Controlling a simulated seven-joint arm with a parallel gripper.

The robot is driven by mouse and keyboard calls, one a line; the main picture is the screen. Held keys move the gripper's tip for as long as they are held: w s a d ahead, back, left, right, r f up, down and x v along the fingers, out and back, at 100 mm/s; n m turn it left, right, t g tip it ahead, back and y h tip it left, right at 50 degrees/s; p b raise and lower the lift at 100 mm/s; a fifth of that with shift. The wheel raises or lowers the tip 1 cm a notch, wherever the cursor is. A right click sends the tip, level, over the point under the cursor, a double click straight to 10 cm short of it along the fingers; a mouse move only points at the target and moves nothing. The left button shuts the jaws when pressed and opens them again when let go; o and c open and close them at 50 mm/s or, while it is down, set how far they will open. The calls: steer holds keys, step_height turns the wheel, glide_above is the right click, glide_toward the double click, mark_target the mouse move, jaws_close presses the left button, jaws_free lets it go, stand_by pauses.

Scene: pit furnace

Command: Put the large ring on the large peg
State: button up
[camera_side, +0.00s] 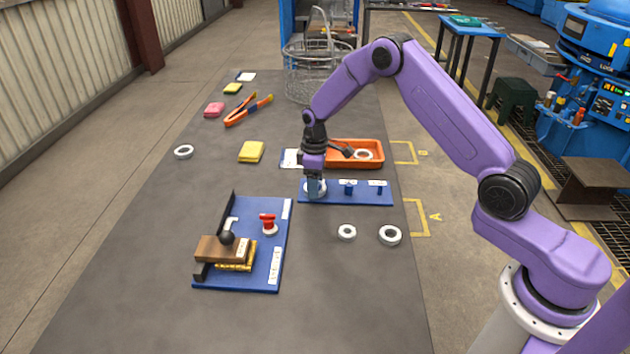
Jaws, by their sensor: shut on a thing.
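My gripper (315,192) points down over the left end of the blue peg board (345,201). It is shut on a pale ring (308,187), the large ring by its place, which shows partly around the fingertips. The ring is at the board's left end, low and close to the board. The large peg there is hidden by my gripper and the ring, so I cannot tell whether the ring is around it or above it.
Loose rings lie in front of the board (340,233) (381,236) and at the left (176,153). An orange tray (374,164) stands behind the board. A blue fixture board (259,272) with a clamp is at the front left. The table's front middle is clear.

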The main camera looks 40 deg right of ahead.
steer(key=shift+f, duration=0.15)
steer(key=o, duration=0.9)
steer(key=shift+r, duration=5.45)
steer(key=shift+a, duration=0.1)
